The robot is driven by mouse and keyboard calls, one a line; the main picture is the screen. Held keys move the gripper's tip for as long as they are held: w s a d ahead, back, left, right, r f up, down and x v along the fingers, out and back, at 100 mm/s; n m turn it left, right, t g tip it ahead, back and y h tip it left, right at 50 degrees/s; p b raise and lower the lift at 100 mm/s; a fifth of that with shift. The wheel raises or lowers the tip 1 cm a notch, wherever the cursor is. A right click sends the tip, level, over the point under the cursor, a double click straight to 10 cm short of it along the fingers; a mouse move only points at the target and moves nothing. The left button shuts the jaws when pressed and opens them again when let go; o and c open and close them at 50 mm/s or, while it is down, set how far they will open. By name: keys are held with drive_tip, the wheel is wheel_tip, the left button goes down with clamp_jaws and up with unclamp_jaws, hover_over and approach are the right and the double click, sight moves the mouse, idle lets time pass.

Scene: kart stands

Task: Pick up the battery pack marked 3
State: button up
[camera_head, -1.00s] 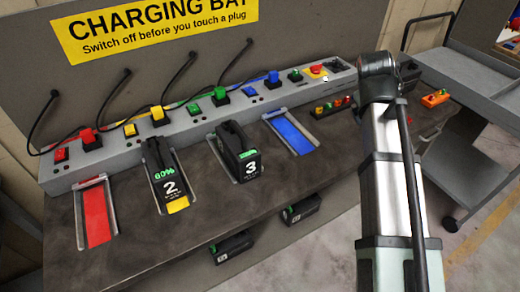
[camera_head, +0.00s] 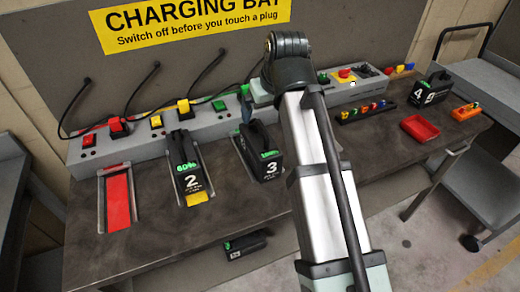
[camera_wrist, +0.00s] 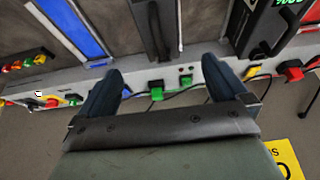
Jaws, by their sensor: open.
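The battery pack marked 3 (camera_head: 262,152) is black with a white 3 and a green display. It sits upright in its bay on the bench, just left of my arm. In the wrist view, a dark pack top with a handle (camera_wrist: 156,28), which looks like pack 3, lies beyond my open fingers. My gripper (camera_wrist: 162,70) is open and empty, its two fingers either side of that pack's line, apart from it. In the head view my arm hides most of the gripper; a finger shows just behind pack 3.
Battery pack 2 (camera_head: 187,168) stands in the bay to the left, close by. An empty red bay (camera_head: 118,200) is further left. A blue bay (camera_wrist: 72,28) lies on pack 3's other side. Cables and plugs line the back.

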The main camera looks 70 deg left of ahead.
sight(260, 126)
drive_tip(key=shift+x, duration=6.15)
drive_tip(key=shift+a, duration=0.1)
drive_tip(key=shift+c, duration=0.2)
drive_tip(key=shift+r, duration=0.15)
clamp_jaws()
